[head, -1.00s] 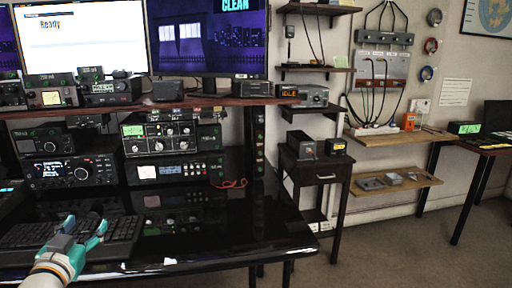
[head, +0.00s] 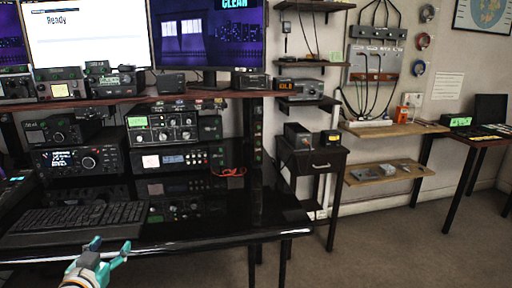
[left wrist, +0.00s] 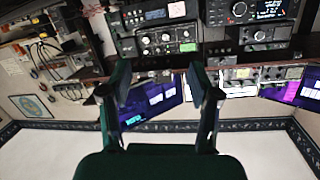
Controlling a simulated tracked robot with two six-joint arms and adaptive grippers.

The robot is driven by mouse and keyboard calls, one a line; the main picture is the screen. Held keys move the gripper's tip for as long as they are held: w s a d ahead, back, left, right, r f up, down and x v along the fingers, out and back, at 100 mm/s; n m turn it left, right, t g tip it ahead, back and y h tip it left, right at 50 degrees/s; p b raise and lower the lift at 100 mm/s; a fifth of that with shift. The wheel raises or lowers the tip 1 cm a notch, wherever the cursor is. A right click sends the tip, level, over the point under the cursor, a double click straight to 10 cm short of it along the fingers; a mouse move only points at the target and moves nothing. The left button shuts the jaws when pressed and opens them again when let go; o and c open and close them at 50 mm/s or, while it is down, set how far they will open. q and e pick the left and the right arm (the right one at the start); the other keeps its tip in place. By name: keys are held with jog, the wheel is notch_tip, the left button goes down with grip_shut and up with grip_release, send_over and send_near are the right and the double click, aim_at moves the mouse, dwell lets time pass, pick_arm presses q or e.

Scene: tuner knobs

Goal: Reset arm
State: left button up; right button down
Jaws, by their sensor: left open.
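My left gripper (head: 108,250) is at the lower left of the head view, in front of the black desk's near edge. Its teal fingers are spread apart with nothing between them. In the left wrist view the two fingers (left wrist: 160,85) stand apart and empty, and the radios and monitors appear upside down behind them. My right gripper is not seen. The radio with several knobs (head: 172,124) stands on the desk's raised part, and it also shows in the left wrist view (left wrist: 165,40).
A black keyboard (head: 75,219) lies on the glossy black desk (head: 215,233). A radio with a large dial (head: 80,160) stands behind it. A small side table (head: 318,158) stands to the right. The floor (head: 385,250) at right is clear.

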pick_arm(q)
jog(key=s+d+f+g+h, duration=0.1)
jog(key=s+d+f+g, duration=0.1)
jog(key=d+f, duration=0.5)
jog(key=s+d+f+g+h, duration=0.2)
jog(key=s+f+g, duration=0.1)
jog(key=f, duration=0.8)
jog(key=s+d+f+g+h, duration=0.1)
jog(key=s+d+f+g, duration=0.1)
jog(key=d+f, duration=0.5)
jog(key=s+d+f+n+g+h, duration=0.15)
jog(key=s+d+f+g, duration=0.25)
jog(key=s+f, duration=0.55)
jog(key=s+d+f+n+g+h, duration=0.15)
jog(key=s+d+f+g, duration=0.35)
jog(key=s, duration=0.7)
notch_tip(320, 180, up, 20)
jog(key=a+y+p, duration=0.1)
jog(key=a+p, duration=0.1)
jog(key=p, duration=1.8)
jog(key=shift+w+f+t+p, duration=0.2)
jog(key=shift+w+t+p, duration=0.1)
jog(key=shift+p, duration=0.1)
jog(key=shift+f, duration=0.1)
jog(key=shift+w+f, duration=0.3)
jog(key=shift+w, duration=0.25)
